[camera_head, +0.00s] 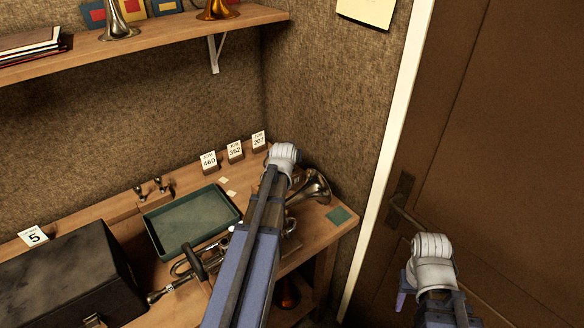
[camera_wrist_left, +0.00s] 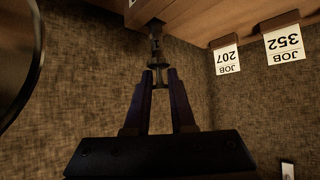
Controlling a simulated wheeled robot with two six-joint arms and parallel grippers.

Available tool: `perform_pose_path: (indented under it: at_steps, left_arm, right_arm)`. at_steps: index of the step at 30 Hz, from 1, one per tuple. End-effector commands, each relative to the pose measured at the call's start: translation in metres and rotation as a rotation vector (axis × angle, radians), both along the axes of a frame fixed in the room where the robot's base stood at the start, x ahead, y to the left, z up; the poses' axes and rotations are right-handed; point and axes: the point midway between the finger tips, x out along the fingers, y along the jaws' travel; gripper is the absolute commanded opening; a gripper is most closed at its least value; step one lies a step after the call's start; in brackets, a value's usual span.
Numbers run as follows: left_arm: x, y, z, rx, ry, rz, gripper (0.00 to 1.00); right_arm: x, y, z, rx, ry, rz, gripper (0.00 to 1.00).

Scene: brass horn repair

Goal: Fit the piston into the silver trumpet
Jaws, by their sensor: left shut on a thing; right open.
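A trumpet (camera_head: 208,258) lies on the bench, its flared bell (camera_head: 316,188) at the right end. My left arm crosses in front of it and hides its middle. My left gripper (camera_wrist_left: 157,78) shows in the left wrist view, shut on a small dark metallic piece, seemingly the piston (camera_wrist_left: 155,45). In the head view its fingers and the held piece are hidden behind my wrist. I cannot tell how the piece stands to the trumpet's valves. My right gripper (camera_head: 402,290) is open and empty at the lower right, away from the bench, before the door.
A green tray (camera_head: 158,238) lies behind the trumpet. Two small pieces stand in a wooden holder (camera_head: 152,198). A black case (camera_head: 70,272) fills the left. Job cards (camera_head: 235,150) line the back. A shelf (camera_head: 150,35) hangs above; a door (camera_head: 510,130) is right.

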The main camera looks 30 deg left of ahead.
Motion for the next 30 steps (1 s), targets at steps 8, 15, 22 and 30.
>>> perform_pose_path:
  at_steps: [8,15,22,30]
  left_arm:
    - [0.0,0.0,0.0,0.0,0.0,0.0,0.0]
    - [0.0,0.0,0.0,0.0,0.0,0.0,0.0]
    - [0.0,0.0,0.001,0.0,0.0,0.0,0.0]
    - [0.0,0.0,0.021,0.0,0.0,0.0,0.0]
  right_arm:
    - [0.0,0.0,0.0,0.0,0.0,0.0,0.5]
    - [0.0,0.0,0.0,0.0,0.0,0.0,0.5]
    - [0.0,0.0,0.002,0.0,0.0,0.0,0.5]
    - [0.0,0.0,0.021,0.0,0.0,0.0,0.5]
